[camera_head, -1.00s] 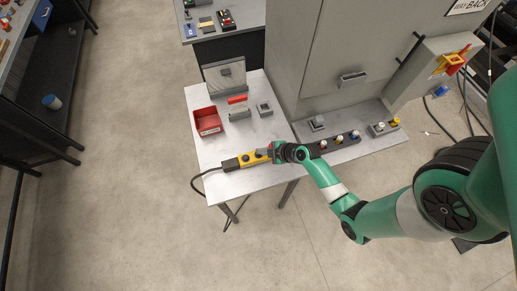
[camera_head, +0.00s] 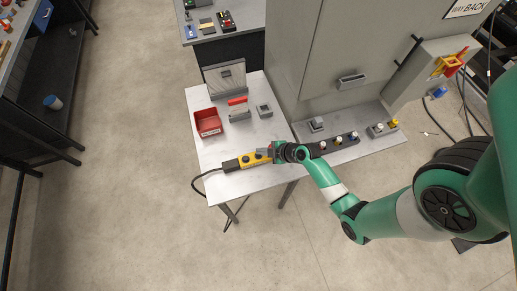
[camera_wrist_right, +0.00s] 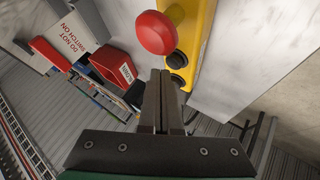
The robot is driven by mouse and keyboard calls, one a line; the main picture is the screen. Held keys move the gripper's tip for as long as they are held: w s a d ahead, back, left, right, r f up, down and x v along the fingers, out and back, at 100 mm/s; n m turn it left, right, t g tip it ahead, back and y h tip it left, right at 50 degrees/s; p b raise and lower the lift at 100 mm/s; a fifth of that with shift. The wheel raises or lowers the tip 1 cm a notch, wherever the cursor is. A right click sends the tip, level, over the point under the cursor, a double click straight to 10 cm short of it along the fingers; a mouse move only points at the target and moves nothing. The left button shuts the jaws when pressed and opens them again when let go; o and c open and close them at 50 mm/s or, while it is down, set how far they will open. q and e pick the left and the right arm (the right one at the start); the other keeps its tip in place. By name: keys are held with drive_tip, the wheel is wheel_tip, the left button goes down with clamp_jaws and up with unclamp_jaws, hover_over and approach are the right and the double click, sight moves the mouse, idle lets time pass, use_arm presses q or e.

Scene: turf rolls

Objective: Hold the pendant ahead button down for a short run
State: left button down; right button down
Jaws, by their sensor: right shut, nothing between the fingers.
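The yellow pendant (camera_head: 256,158) lies near the front edge of the small white table, its black cable end to the left. In the right wrist view, the pendant (camera_wrist_right: 203,22) shows a large red button (camera_wrist_right: 157,33) and two dark round buttons, an upper one (camera_wrist_right: 177,59) and a lower one (camera_wrist_right: 177,80). I cannot read which is ahead. My right gripper (camera_head: 274,152) is at the pendant's right end. In the wrist view my right fingertips (camera_wrist_right: 161,74) are together and empty, close beside the lower dark button; contact cannot be told. My left gripper is not in view.
A red bin (camera_head: 207,122), a red-topped block (camera_head: 238,108) and a small grey box (camera_head: 264,110) stand behind the pendant on the white table (camera_head: 215,150). A tall grey cabinet (camera_head: 340,60) and a ledge of knobs (camera_head: 338,142) stand to the right. Open floor lies in front.

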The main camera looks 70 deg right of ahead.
sight(261, 156)
drive_tip(key=shift+r, duration=0.35)
wheel_tip(261, 156, up, 5)
drive_tip(key=p, duration=0.4)
drive_tip(key=shift+f, duration=0.1)
idle(0.4)
